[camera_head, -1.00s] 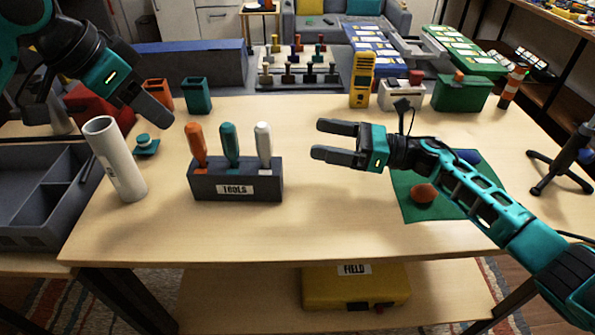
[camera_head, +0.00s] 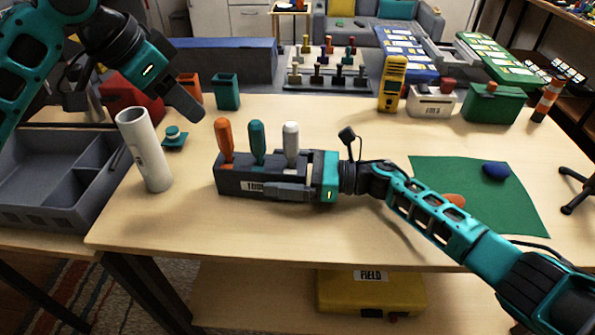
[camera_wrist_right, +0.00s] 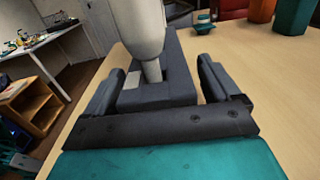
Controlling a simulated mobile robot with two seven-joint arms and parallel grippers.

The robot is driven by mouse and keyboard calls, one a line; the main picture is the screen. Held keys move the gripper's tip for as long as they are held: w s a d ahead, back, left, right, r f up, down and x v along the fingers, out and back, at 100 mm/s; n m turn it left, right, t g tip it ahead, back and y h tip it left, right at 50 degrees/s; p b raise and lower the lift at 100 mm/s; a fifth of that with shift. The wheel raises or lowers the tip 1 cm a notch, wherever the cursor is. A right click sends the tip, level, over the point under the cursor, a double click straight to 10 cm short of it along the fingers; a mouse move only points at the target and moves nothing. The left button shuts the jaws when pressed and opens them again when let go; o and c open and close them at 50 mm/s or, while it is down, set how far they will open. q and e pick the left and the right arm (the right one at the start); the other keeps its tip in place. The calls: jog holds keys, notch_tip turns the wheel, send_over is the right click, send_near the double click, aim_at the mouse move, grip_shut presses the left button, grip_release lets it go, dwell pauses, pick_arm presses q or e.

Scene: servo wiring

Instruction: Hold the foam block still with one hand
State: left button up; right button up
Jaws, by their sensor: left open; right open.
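The dark grey foam block (camera_head: 231,186) stands on the table with an orange, a teal and a white-handled tool upright in it. My right gripper (camera_head: 272,188) is open at the block's right end, one finger along its front face and partly over the label. In the right wrist view the block (camera_wrist_right: 160,92) lies between the two open fingers (camera_wrist_right: 160,88), below the white handle (camera_wrist_right: 140,28). A gap shows beside the right finger; contact at the left finger is unclear. My left gripper (camera_head: 184,106) is open, raised above the table's left back.
A white tube (camera_head: 146,150) and a small teal knob piece (camera_head: 175,136) stand left of the block. A green mat (camera_head: 510,205) with a blue item (camera_head: 495,171) lies to the right. A yellow meter (camera_head: 392,84) stands behind. The table front is clear.

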jog(key=shift+a, duration=0.1)
jog(key=c, duration=1.1)
pick_arm(q)
jog(key=n+y, duration=0.3)
jog(key=n, duration=0.5)
send_near(223, 135)
jog(key=d+n+y, duration=0.3)
jog(key=n, duration=0.4)
jog(key=shift+t, duration=0.4)
jog(key=x, duration=1.2)
jog(key=shift+w+a+r, duration=0.1)
jog(key=shift+w+a, duration=0.15)
jog(key=shift+a, duration=0.05)
